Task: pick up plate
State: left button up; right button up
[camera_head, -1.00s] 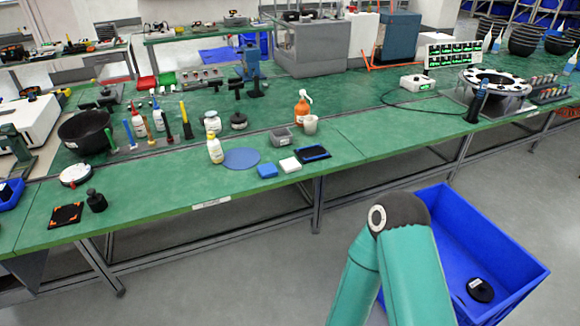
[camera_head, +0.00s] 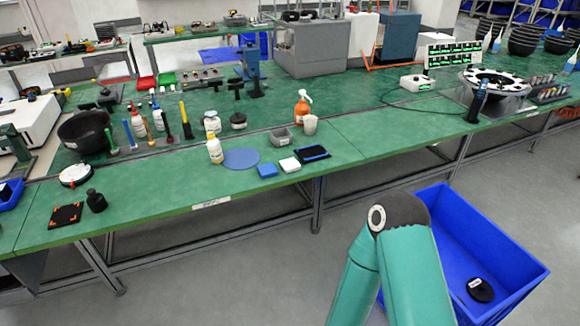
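I cannot tell for sure which thing is the plate. A flat black square plate with orange corners (camera_head: 66,215) lies near the front edge of the green bench at the left. A flat blue round disc (camera_head: 241,158) lies mid-bench beside a white bottle with a yellow cap (camera_head: 215,150). A black disc with a white label (camera_head: 480,290) lies on the floor of a blue crate (camera_head: 525,255) at the lower right. Neither gripper shows. A green arm of mine rises at the bottom, its elbow in front of the crate's left part.
A black weight-like object (camera_head: 96,201) stands right beside the square plate. A white round dial (camera_head: 75,175) sits behind it. A black bowl (camera_head: 84,132) and several bottles and tools stand farther back. The bench front (camera_head: 150,190) between the plate and the bottle is clear.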

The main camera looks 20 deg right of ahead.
aim_at(290, 165)
jog(key=z, duration=0.2)
jog(key=i, duration=0.2)
jog(key=u, duration=2.6)
jog(key=k, duration=2.1)
jog(key=z, duration=1.35)
jog(key=i, duration=0.8)
jog(key=z, duration=0.05)
